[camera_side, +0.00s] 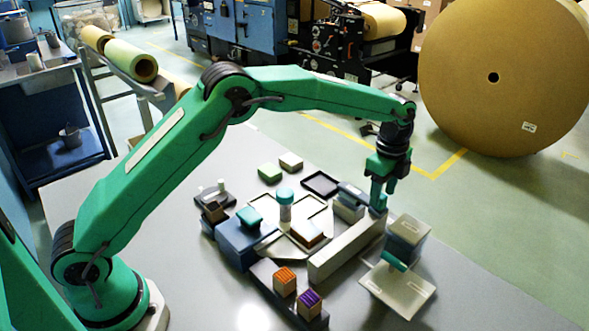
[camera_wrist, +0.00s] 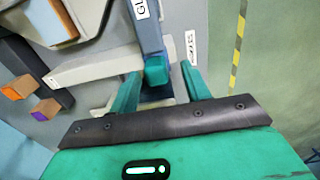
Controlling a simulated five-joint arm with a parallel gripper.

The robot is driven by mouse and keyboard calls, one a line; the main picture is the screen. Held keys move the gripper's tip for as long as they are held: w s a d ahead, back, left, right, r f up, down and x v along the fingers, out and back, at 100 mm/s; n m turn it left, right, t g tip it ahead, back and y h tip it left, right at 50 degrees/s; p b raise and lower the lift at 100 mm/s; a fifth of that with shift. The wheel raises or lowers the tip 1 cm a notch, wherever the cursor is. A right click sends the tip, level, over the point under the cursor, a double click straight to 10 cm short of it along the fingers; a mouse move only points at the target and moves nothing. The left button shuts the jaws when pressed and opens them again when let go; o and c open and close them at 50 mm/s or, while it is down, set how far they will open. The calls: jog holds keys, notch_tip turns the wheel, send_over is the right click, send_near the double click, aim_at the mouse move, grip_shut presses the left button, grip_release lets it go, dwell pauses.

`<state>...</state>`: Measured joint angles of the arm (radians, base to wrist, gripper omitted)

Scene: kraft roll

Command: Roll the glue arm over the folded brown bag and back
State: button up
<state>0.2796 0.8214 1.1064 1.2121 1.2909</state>
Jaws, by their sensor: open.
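My gripper (camera_side: 379,197) points down near the right end of the low fixture in the side view. In the wrist view my gripper (camera_wrist: 162,88) has its two green fingers apart. Between them is the teal end of a blue-grey bar with a white label, which looks like the glue arm (camera_wrist: 148,30); I cannot tell whether the fingers touch it. In the side view the glue arm (camera_side: 352,193) is partly hidden beside my fingers. A brown flat piece, likely the folded bag (camera_side: 307,231), lies in the fixture's middle. The bag (camera_wrist: 50,22) also shows at the wrist view's upper left.
A long pale block (camera_side: 345,250) stands in front of the gripper. A blue-grey box (camera_side: 408,232) on a light plate is to the right. An orange-topped block (camera_side: 285,279) and a purple-topped block (camera_side: 309,302) are at front. A teal-capped post (camera_side: 285,200) rises mid-fixture.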

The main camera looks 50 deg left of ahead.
jog(key=shift+r, duration=3.2)
jog(key=shift+s+a+r, duration=0.25)
jog(key=shift+a+r, duration=0.1)
jog(key=shift+r, duration=0.2)
jog(key=s+a+r+n+t, duration=0.3)
jog(key=s+a+r+n, duration=0.65)
jog(key=s+r, duration=0.4)
jog(key=s+a+f+n+t, duration=0.1)
jog(key=s+a+f+n, duration=0.1)
jog(key=s, duration=0.5)
jog(key=s+a+f+n, duration=0.2)
jog(key=s+n, duration=0.1)
jog(key=s, duration=0.4)
jog(key=s+a+f+n+t, duration=0.1)
jog(key=s+a+f+n, duration=0.1)
jog(key=s, duration=0.5)
jog(key=shift+a+f+n+t, duration=0.15)
jog(key=shift+f+n+t, duration=0.25)
jog(key=shift+n, duration=0.35)
